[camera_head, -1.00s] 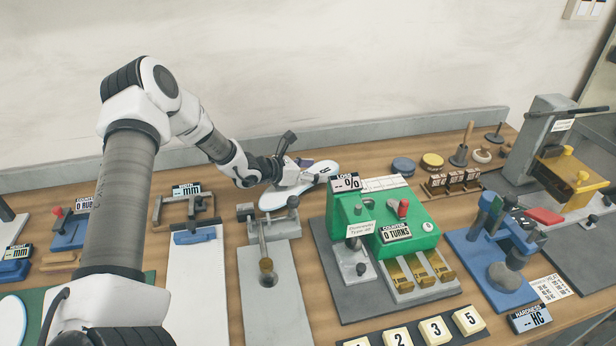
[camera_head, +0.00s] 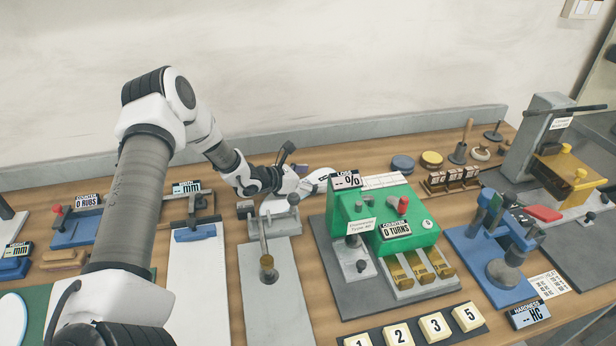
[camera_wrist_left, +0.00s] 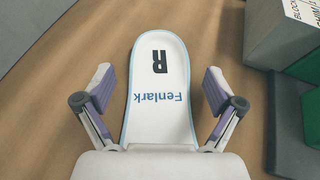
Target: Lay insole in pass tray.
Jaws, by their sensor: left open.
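A white insole with a blue edge, marked "R" and "Fenlark" (camera_wrist_left: 160,110), lies on the wooden bench behind the green machine. In the head view only a small part of the insole (camera_head: 318,180) shows, as my arm and the machine hide the rest. My left gripper (camera_wrist_left: 157,82) is open, with one finger on each side of the insole and a gap to both its edges. In the head view the left gripper (camera_head: 305,184) is low over the insole. My right gripper is not in view. I cannot make out a pass tray.
The green machine (camera_head: 395,225) stands close to the right of my left gripper. A grey fixture with a rod (camera_head: 265,240) stands in front of it. The back ledge (camera_head: 330,140) runs behind. Bare bench lies around the insole.

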